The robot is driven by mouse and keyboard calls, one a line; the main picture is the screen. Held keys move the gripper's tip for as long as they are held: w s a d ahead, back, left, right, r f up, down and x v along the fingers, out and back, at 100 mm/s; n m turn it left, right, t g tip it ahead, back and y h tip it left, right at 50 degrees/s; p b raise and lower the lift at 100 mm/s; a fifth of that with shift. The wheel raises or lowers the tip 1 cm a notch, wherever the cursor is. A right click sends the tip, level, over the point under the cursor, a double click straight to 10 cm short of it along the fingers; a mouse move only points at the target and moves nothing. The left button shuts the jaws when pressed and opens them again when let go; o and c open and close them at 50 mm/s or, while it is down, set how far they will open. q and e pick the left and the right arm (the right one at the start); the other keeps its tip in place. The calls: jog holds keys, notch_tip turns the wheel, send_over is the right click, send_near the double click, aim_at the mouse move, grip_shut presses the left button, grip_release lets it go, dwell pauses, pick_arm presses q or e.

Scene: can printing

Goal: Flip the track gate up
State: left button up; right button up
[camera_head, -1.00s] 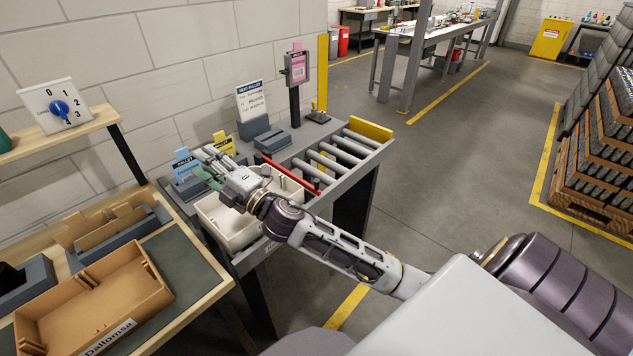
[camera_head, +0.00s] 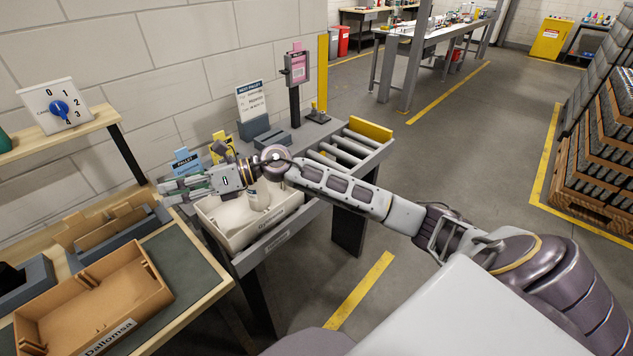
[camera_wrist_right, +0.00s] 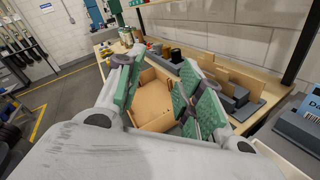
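In the head view, the roller track (camera_head: 345,150) lies behind my right arm. The red bar seen across it earlier, which looks like the track gate, is now hidden behind that arm, so I cannot tell whether it is up or down. My right gripper (camera_head: 172,189) is left of the bar's earlier place, near the blue pallet card (camera_head: 187,161). Its fingers point left. In the right wrist view my right gripper (camera_wrist_right: 160,72) has spread green-padded fingers with nothing held between them. My left gripper is not in view.
A brown box (camera_head: 95,310) stands on the left table. A yellow end stop (camera_head: 370,129) closes the far end.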

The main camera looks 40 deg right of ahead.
jog(key=w+d+f+n+g+h, duration=0.1)
jog(key=d+f+n+g+h, duration=0.25)
jog(key=d, duration=0.55)
jog(key=w+d+f+n+h, duration=0.2)
jog(key=d+f+h, duration=0.3)
jog(key=d, duration=0.4)
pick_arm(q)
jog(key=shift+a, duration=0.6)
pick_arm(e)
jog(key=s+d+r+h, duration=0.1)
jog(key=d+h, duration=0.3)
jog(key=d, duration=0.6)
jog(key=s+d+r+g+h, duration=0.1)
jog(key=d+r+h, duration=0.3)
jog(key=d, duration=0.6)
jog(key=shift+m, duration=0.45)
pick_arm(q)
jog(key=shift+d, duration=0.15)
